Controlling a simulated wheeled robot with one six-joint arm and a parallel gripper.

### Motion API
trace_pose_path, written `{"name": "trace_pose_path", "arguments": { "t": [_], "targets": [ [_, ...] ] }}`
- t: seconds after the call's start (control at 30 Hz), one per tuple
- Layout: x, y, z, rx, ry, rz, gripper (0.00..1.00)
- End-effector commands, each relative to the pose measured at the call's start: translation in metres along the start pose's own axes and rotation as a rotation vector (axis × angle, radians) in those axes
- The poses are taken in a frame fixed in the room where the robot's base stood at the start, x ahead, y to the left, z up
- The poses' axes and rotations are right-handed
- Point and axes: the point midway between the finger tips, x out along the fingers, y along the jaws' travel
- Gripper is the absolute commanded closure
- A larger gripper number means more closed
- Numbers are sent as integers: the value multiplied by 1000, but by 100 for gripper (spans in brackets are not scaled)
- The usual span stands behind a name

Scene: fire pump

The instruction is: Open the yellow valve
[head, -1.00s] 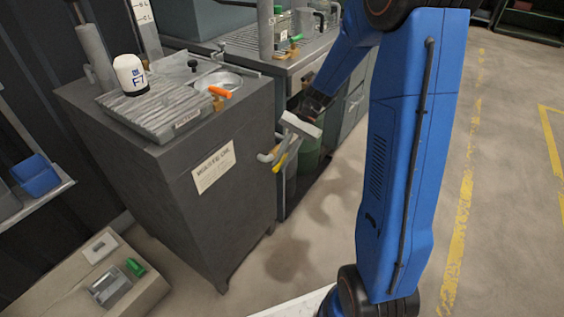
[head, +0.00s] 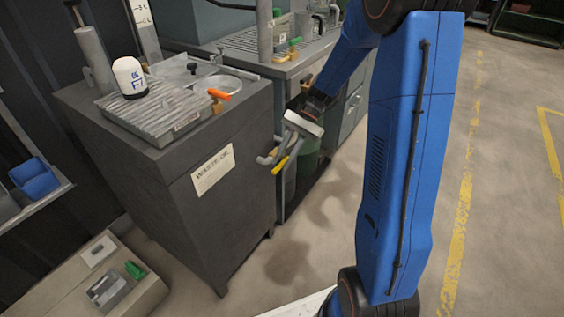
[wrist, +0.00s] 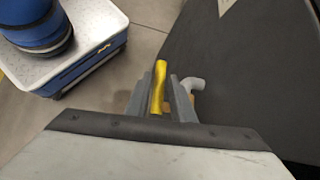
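The yellow valve handle (head: 280,166) shows beside a grey bent pipe (head: 266,158) on the right side of the dark cabinet. In the wrist view the yellow handle (wrist: 158,86) lies between the two grey fingers of my gripper (wrist: 160,98). The fingers are apart, one on each side of the handle, and do not look closed on it. The lower part of the handle is hidden behind the gripper body. In the head view my gripper (head: 283,148) is at the handle, fingers pointing down and left.
The dark cabinet (head: 235,225) stands close to the left of my gripper. A green bin (head: 308,160) stands behind the gripper. The floor to the right is clear.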

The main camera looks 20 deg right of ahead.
Motion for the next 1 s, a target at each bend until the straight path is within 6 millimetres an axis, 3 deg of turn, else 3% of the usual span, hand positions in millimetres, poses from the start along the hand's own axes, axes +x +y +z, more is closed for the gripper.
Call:
{"name": "trace_pose_path", "arguments": {
  "t": [0.7,1.0],
  "targets": [
    [-136,0,-1,1,2,-1,78],
    [-161,0,0,0,0,0,78]
  ]
}}
